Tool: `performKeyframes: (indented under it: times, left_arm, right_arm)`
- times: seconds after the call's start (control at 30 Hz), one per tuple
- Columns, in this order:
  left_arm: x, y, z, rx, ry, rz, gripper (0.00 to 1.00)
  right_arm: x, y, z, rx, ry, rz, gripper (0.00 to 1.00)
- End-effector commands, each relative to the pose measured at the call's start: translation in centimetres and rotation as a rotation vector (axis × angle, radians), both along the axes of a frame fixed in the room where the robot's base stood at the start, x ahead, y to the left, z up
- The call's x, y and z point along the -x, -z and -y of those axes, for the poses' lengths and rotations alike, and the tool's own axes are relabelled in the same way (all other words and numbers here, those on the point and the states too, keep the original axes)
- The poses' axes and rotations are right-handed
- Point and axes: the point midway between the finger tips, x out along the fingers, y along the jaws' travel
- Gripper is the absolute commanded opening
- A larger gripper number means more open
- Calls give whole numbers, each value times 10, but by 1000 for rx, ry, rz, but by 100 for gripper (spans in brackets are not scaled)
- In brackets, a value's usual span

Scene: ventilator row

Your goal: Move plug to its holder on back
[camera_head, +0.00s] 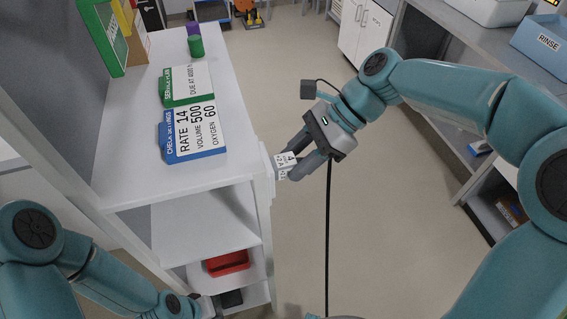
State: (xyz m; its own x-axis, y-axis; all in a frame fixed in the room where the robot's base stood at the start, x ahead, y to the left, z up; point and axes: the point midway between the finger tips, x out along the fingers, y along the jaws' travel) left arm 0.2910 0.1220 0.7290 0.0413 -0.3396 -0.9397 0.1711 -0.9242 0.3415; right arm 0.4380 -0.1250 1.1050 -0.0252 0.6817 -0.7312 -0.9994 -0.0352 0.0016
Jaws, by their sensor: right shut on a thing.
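My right gripper (299,160) is at the right side of the white cart (230,95), just beyond its top edge. It is shut on a small white block with black lettering (285,160), which I take to be the plug; the fingers cover part of it. The block is at a white upright piece on the cart's side (266,172); I cannot tell whether they touch. A black cable (327,240) runs down from near the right gripper. The holder cannot be made out clearly. My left gripper (212,304) is low by the cart's bottom shelf, and its fingers are unclear.
A blue-edged settings card (194,131), a green-edged card (187,84) and a green cylinder (196,46) are on the cart top. A red tray (228,263) is on a lower shelf. A counter with a blue rinse bin (540,45) stands right. The floor between is open.

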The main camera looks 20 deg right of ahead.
Motion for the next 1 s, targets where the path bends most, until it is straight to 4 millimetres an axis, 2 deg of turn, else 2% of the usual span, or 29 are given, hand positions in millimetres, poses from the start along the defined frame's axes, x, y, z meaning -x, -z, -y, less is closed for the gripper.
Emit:
performKeyframes:
  times: [1.0]
  left_arm:
    - [0,-15,0,0,0,0,0]
  right_arm:
    - [-2,-1,41,3,3,2,0]
